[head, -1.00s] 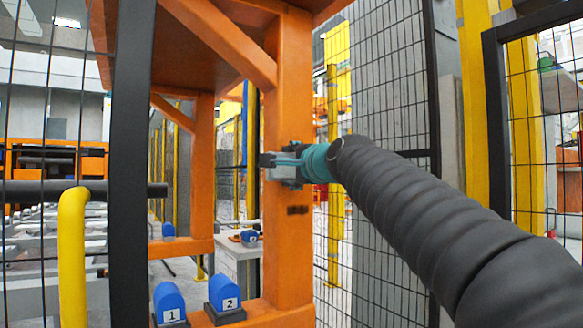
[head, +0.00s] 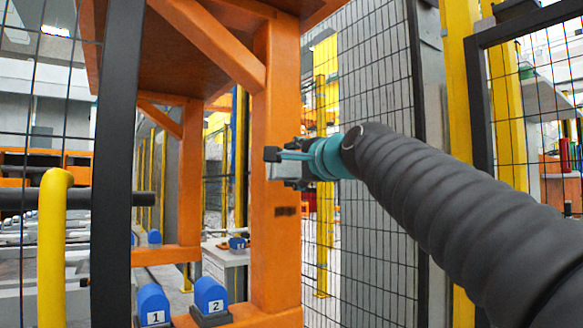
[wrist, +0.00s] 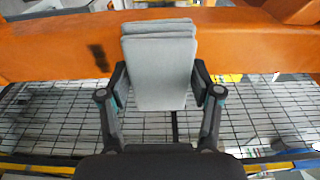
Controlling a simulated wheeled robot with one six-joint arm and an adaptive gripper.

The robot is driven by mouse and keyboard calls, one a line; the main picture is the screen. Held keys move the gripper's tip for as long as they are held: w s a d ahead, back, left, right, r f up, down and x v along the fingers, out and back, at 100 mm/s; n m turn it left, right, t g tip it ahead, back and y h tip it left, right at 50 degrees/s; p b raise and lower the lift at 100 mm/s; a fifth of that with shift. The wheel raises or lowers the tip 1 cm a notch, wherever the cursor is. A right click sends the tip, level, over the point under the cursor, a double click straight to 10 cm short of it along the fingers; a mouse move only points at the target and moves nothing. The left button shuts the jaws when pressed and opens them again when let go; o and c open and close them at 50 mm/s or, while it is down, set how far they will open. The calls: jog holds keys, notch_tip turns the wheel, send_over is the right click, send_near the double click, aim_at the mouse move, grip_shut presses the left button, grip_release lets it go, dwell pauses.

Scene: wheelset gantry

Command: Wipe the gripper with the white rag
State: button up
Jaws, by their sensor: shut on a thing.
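The white rag (wrist: 162,68), a folded light-grey pad with stacked layers, sits between the two fingers of my gripper (wrist: 160,92) in the wrist view. My gripper is shut on it. The rag's far end overlaps an orange beam behind it; I cannot tell whether they touch. In the head view my gripper (head: 283,160) is in front of the orange post (head: 275,100), with only a little of the rag showing. A dark smudge (head: 287,211) is on the post below my gripper; it also shows in the wrist view (wrist: 98,57), left of the rag.
Blue blocks numbered 1 (head: 153,304) and 2 (head: 210,295) stand at the orange frame's foot. A black fence post (head: 115,150) and a yellow rail (head: 52,235) are at the left. Mesh fencing (head: 375,110) stands behind my arm.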

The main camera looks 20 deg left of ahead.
jog(key=shift+b+v, duration=0.7)
jog(key=shift+v, duration=0.8)
jog(key=shift+w+d, duration=0.15)
jog(key=n+y+b, duration=0.1)
jog(key=n+b, duration=0.8)
jog(key=b, duration=0.2)
send_near(271, 204)
jog(key=shift+p+x, duration=1.4)
jog(key=shift+x, duration=0.95)
jog(key=shift+p+x, duration=0.55)
jog(key=shift+x, duration=0.45)
